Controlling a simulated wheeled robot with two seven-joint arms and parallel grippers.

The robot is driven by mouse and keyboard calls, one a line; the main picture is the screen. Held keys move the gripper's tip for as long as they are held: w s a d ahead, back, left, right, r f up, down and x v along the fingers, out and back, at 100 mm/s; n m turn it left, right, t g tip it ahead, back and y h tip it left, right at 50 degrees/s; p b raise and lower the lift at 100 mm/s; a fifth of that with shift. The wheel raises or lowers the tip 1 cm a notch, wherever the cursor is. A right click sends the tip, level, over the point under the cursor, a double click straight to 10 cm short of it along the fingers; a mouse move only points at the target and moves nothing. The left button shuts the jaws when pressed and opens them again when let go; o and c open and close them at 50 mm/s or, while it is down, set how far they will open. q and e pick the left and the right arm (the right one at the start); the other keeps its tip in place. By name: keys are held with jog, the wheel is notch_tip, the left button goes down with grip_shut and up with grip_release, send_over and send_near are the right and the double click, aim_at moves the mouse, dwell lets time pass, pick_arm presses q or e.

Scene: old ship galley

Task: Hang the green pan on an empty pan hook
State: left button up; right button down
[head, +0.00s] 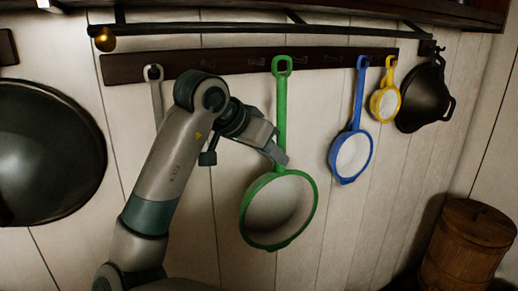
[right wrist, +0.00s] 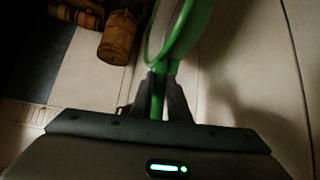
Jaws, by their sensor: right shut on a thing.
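The green pan (head: 281,240) is upright against the plank wall, bowl down and handle up. Its looped handle end (head: 282,65) is at the dark hook board (head: 225,61); I cannot tell whether a hook passes through the loop. My right gripper (head: 281,159) is shut on the lower handle, just above the bowl. The right wrist view shows the fingers (right wrist: 159,98) on either side of the green handle, with the pan's rim (right wrist: 184,35) beyond. Small dark empty hooks (head: 256,63) show on the board beside the handle. My left gripper is out of view.
A blue pan (head: 351,156) and a small yellow pan (head: 385,103) hang to the right, then a black pan (head: 425,98). A grey handle (head: 155,88) hangs left, partly behind my arm. A rail (head: 230,29) runs above the board. A wooden barrel (head: 470,245) stands lower right.

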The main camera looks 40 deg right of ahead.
jog(key=shift+w+r, duration=0.1)
jog(key=shift+r, duration=0.05)
jog(key=shift+s+r, duration=0.1)
jog(key=shift+s, duration=0.2)
jog(key=shift+w+d, duration=0.1)
jog(key=shift+w, duration=0.35)
jog(key=shift+w+d+b, duration=0.15)
jog(key=shift+w+d, duration=0.05)
jog(key=shift+w, duration=0.45)
jog(key=shift+w+d+b, duration=0.2)
jog(key=shift+w+d, duration=0.05)
jog(key=shift+w, duration=0.35)
jog(key=shift+w+d+b, duration=0.15)
jog(key=shift+w+d, duration=0.05)
jog(key=shift+w, duration=0.45)
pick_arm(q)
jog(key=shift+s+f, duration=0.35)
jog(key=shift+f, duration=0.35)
pick_arm(e)
jog(key=w+d+f, duration=0.1)
jog(key=w+d, duration=0.1)
jog(key=w, duration=0.5)
jog(key=shift+w+d+f, duration=0.1)
jog(key=shift+f, duration=0.1)
